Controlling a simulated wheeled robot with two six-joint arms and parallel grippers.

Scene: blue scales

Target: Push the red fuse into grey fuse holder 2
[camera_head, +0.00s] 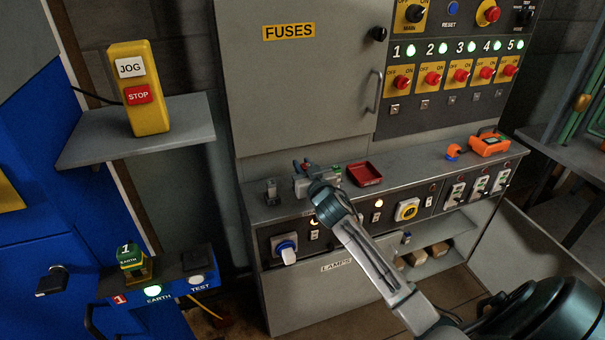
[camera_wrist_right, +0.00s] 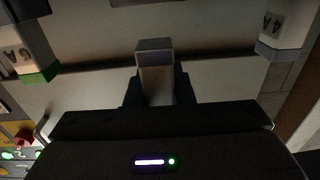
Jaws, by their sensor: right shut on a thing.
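My right gripper (camera_head: 309,174) reaches over the top of the grey console from the lower right. It is shut on a grey block (camera_wrist_right: 155,62), which stands up between its dark fingers in the right wrist view. I cannot tell whether this block belongs to the red fuse. A small reddish patch shows beside the fingers in the head view, too small to name. A small grey holder (camera_head: 271,190) stands left of the gripper. The wrist hides much of the holders under it. My left gripper is not in view.
A red tray (camera_head: 365,174) lies right of the gripper. Orange items (camera_head: 489,145) lie farther right. The cabinet door (camera_head: 300,90) marked FUSES rises behind. In the right wrist view, a green-banded block (camera_wrist_right: 28,58) and a block marked 4A (camera_wrist_right: 283,28) flank the gripper.

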